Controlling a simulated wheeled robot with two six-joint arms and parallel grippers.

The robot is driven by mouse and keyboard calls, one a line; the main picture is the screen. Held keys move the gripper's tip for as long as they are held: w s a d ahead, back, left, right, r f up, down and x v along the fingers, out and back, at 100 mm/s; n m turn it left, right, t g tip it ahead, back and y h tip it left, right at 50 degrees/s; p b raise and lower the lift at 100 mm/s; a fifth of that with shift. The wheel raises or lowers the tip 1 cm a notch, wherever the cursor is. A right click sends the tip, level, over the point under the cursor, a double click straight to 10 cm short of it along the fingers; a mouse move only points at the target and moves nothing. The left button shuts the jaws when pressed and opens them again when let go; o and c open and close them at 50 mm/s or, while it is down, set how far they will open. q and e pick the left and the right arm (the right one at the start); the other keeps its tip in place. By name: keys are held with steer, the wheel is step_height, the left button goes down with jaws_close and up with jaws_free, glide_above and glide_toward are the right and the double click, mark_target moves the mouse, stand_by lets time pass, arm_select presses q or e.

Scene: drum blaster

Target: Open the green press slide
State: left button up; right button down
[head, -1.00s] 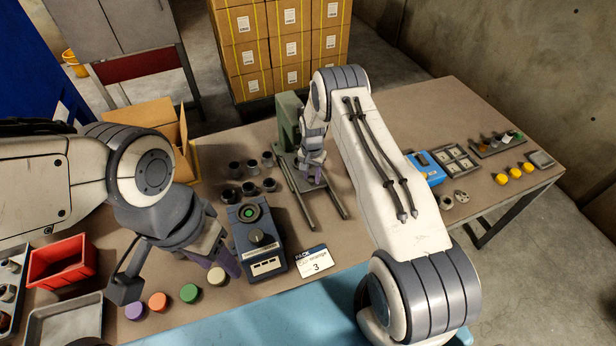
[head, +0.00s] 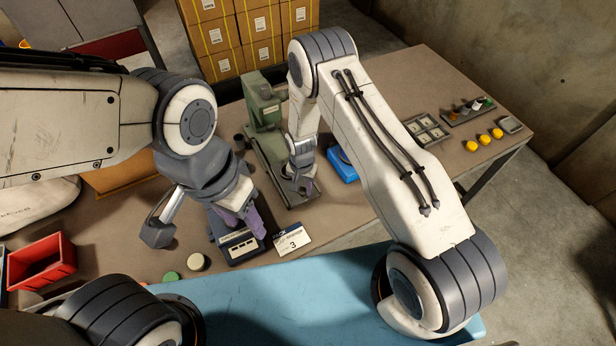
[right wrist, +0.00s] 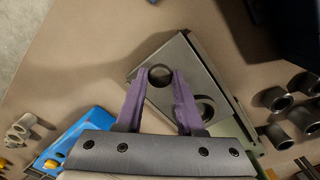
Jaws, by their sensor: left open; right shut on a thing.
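The green press (head: 262,103) stands at the table's back. Its grey-green slide plate (head: 283,166) lies on the rails in front of it, drawn outward. In the right wrist view the slide plate (right wrist: 188,72) has a round dark knob (right wrist: 160,76) near its outer end and a round hole. My right gripper (head: 303,188) is at this outer end; in the right wrist view its purple fingers (right wrist: 160,72) are shut on the knob. My left gripper (head: 240,226) is open and empty above the control box (head: 242,247), which it partly hides.
A blue device (head: 341,165) sits close right of the slide. Dark metal cups (right wrist: 290,112) stand beside the press. A label card (head: 291,239) lies in front, and a red bin (head: 42,262) is at left.

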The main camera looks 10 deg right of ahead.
steer(key=shift+s, duration=0.1)
steer(key=c, duration=0.5)
jaws_free()
steer(key=shift+r+b, duration=1.55)
steer(key=shift+r, duration=3.7)
